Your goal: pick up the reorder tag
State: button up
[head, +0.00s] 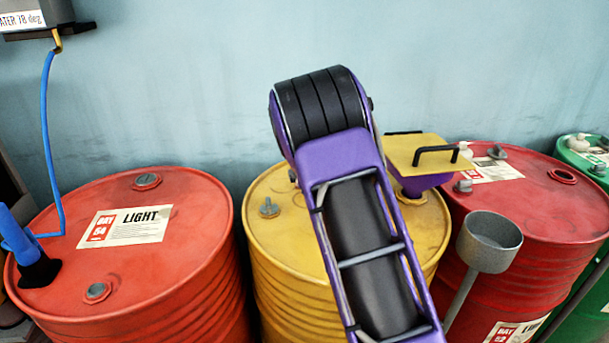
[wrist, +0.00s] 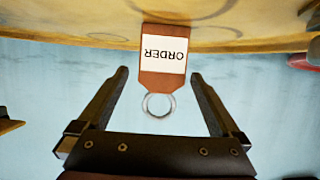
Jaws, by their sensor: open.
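The reorder tag (wrist: 164,58) is a brown tag with a white label reading "ORDER", upside down in the wrist view. A metal ring (wrist: 159,104) is at its near end. The tag lies against the edge of the yellow drum (wrist: 250,28). My gripper (wrist: 160,82) is open, its two dark fingers on either side of the ring, with clear gaps on both sides. The fingers do not touch the tag. In the head view my arm covers part of the yellow drum (head: 285,235), and the tag and gripper are hidden there.
A red drum labelled LIGHT (head: 190,240) stands left, with a blue hose (head: 45,140) above it. Another red drum (head: 555,215) and a green drum (head: 585,165) stand right. A yellow-topped funnel (head: 425,155) and a grey cup (head: 490,245) are close right of my arm. A wall (head: 200,80) stands behind.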

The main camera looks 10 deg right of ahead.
jog(key=shift+r+x, duration=0.2)
jog(key=shift+x, duration=2.65)
jog(key=shift+w+a, duration=0.1)
jog(key=shift+c, duration=0.3)
jog(key=c, duration=1.2)
